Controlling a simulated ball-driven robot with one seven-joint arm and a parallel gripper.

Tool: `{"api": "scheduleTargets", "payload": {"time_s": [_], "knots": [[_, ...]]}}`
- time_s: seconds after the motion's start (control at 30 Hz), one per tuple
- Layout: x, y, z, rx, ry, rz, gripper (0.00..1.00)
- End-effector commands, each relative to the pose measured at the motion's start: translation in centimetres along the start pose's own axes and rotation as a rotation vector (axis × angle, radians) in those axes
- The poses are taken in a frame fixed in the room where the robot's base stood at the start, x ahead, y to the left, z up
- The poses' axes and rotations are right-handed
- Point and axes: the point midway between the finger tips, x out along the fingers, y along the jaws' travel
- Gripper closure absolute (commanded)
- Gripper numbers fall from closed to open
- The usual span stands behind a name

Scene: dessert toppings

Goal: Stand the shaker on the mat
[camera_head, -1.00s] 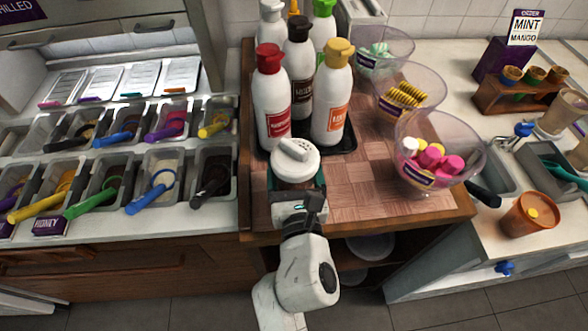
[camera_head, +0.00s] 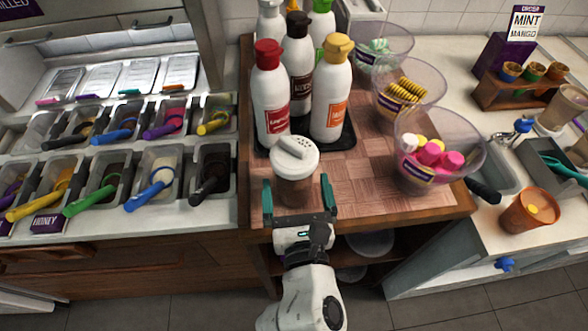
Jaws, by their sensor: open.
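The shaker (camera_head: 295,184) has a white lid with a raised flap and a clear body with brown contents. It stands upright near the front edge of the wooden counter. My gripper (camera_head: 297,194) is open, with one teal finger on each side of the shaker and visible gaps between. A black mat or tray (camera_head: 345,140) lies under the bottles behind the shaker. No other mat is clear to see. The shaker's base looks to be on the wood in front of the black one, but the surface right under it is hidden.
Several sauce bottles (camera_head: 271,98) stand close behind the shaker. Clear bowls of toppings (camera_head: 436,150) line the right side. Topping bins with scoops (camera_head: 155,180) lie to the left. Bare wood (camera_head: 365,190) is free right of the shaker.

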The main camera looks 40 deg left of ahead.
Motion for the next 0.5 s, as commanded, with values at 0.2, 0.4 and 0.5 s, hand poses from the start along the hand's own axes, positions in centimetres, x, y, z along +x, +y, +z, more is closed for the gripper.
{"api": "scheduleTargets", "payload": {"time_s": [0.2,0.4,0.5], "knots": [[-4.2,-0.1,-0.2,-0.001,0.001,-0.001,0.0],[-6.3,0.0,-0.1,0.0,0.0,0.001,0.0],[-6.7,0.0,0.0,-0.001,0.0,0.0,0.0]]}}
